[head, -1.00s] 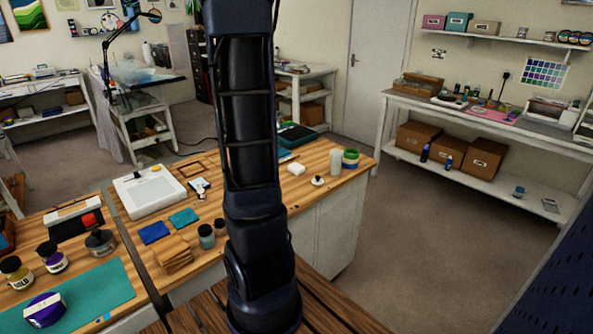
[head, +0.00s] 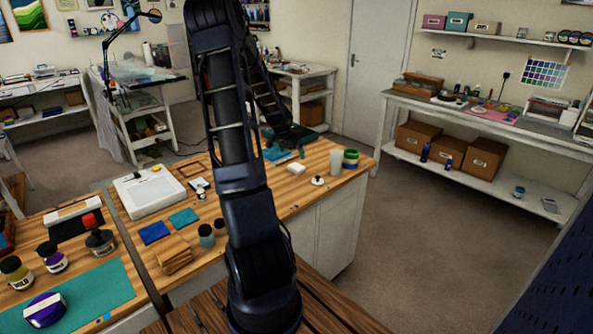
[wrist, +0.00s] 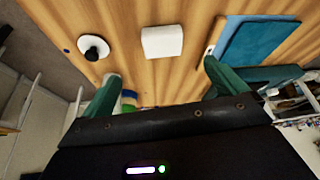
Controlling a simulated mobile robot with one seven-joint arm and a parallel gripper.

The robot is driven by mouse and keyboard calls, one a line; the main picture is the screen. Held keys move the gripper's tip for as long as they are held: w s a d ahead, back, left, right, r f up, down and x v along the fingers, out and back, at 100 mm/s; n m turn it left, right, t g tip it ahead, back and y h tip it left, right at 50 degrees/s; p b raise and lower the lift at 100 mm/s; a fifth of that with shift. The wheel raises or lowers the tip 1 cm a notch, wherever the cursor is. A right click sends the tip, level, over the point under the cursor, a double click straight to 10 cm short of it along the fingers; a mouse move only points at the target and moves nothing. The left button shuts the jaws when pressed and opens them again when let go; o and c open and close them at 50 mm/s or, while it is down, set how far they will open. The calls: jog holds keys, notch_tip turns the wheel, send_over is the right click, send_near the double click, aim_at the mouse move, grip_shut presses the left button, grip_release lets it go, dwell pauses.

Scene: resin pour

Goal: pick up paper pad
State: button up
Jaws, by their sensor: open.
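A small white block (head: 296,168), which looks like the paper pad, lies flat on the wooden worktop. It also shows in the wrist view (wrist: 162,42), just beyond the fingertips and roughly between them sideways. My gripper (wrist: 160,72) is open, with its two green fingers spread and nothing between them. In the head view my gripper (head: 287,152) is behind the white block, at the far side of the worktop, and my arm hides part of the bench. The fingers appear apart from the block.
A blue sheet or pad (wrist: 258,42) lies right of the block in the wrist view. A white disc with a dark knob (head: 317,180) lies nearby. A clear cup (head: 335,161) and green-and-blue tape rolls (head: 351,158) stand at the worktop's right end.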

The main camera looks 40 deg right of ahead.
send_over(296, 166)
jog(key=a, duration=0.2)
jog(key=f, duration=0.2)
jog(key=s+f, duration=0.1)
jog(key=f, duration=0.1)
jog(key=shift+a+f, duration=0.1)
jog(key=shift+f, duration=0.2)
jog(key=shift+w+x, duration=0.15)
jog(key=shift+x, duration=1.1)
jog(key=shift+w+x, duration=0.15)
jog(key=shift+x, duration=1.15)
jog(key=c, duration=1)
